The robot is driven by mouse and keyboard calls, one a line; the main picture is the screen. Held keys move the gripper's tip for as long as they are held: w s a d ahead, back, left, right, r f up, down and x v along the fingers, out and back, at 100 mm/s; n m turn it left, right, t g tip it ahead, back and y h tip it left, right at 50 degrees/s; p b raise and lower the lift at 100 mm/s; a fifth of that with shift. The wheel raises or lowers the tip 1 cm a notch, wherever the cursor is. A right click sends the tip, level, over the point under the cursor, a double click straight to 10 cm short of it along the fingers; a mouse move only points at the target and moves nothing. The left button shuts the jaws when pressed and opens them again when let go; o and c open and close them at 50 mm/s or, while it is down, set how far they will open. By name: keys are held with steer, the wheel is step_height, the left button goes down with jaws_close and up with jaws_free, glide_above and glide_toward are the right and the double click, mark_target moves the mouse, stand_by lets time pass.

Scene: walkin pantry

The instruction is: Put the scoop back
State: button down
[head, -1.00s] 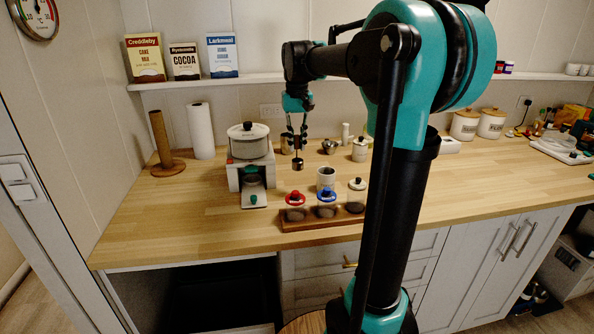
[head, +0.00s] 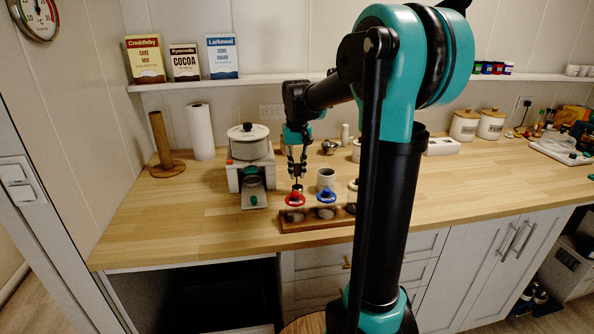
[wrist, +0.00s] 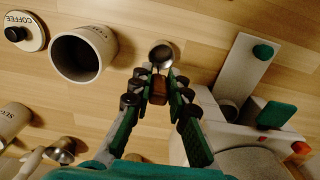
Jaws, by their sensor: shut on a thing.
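The scoop is a small metal cup (wrist: 161,54) with a short wooden handle (wrist: 158,90). My gripper (wrist: 158,84) is shut on that handle, with the cup beyond the fingertips. In the head view my gripper (head: 297,172) hangs over the counter with the scoop below it, just behind the red-ringed jar as pictured. The open white canister (wrist: 83,55) stands beside the scoop in the wrist view. It also shows in the head view (head: 325,180), right of my gripper. Its lid, marked COFFEE (wrist: 25,31), lies beside it, mostly behind my arm in the head view.
A white machine with a pot (head: 250,145) stands left. A steel cup (wrist: 62,150) is behind. The front left counter is clear.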

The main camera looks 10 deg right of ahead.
steer(key=shift+f, duration=0.1)
steer(key=c, duration=1.5)
jaws_free()
steer(key=shift+o, duration=0.2)
step_height(320, 180, up, 12)
